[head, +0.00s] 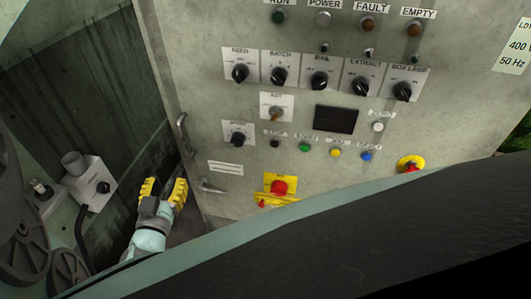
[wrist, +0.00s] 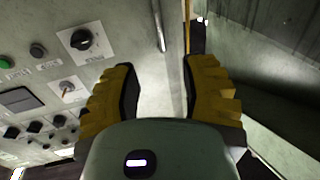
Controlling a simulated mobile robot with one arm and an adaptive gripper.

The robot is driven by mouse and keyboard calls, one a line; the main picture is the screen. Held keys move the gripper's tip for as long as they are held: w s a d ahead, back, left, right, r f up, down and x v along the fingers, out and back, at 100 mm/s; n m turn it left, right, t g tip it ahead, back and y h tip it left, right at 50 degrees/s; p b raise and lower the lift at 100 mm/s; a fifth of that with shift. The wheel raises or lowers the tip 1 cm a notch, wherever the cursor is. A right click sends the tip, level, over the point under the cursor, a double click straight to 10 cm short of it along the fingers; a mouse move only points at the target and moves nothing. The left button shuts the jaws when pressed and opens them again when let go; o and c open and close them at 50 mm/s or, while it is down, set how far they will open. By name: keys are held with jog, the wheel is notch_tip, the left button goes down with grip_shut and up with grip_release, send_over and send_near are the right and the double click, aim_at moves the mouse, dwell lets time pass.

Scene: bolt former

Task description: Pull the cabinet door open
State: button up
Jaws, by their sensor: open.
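The cabinet door (head: 225,120) is a worn grey-green control panel filling the middle of the head view; it also shows on the left of the wrist view (wrist: 120,35). A metal bar handle (head: 181,133) stands near its left edge, and shows at the top of the wrist view (wrist: 158,25). A small lever (head: 211,187) sits lower down. My gripper (head: 164,186) is open, its yellow-padded fingers apart and empty, left of the lever and below the handle. In the wrist view the door's edge runs down between the fingers (wrist: 160,92); I cannot tell whether they touch it.
A dark recessed wall (head: 85,95) lies left of the door. A grey switch box (head: 90,183) and wheels (head: 22,235) stand at the far left. Knobs, buttons and a red emergency stop (head: 279,187) stick out from the door. A narrow gap (wrist: 198,35) shows beside the door edge.

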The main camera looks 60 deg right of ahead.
aim_at(183, 142)
jog(key=x, duration=0.4)
jog(key=b+x, duration=0.1)
jog(key=x, duration=0.4)
jog(key=f+x, duration=0.1)
jog(key=x, duration=0.4)
jog(key=shift+w+d+b, duration=0.1)
jog(key=shift+d+b, duration=0.1)
jog(key=shift+b, duration=0.1)
jog(key=shift+w+d, duration=0.35)
jog(key=shift+d, duration=0.25)
grip_shut()
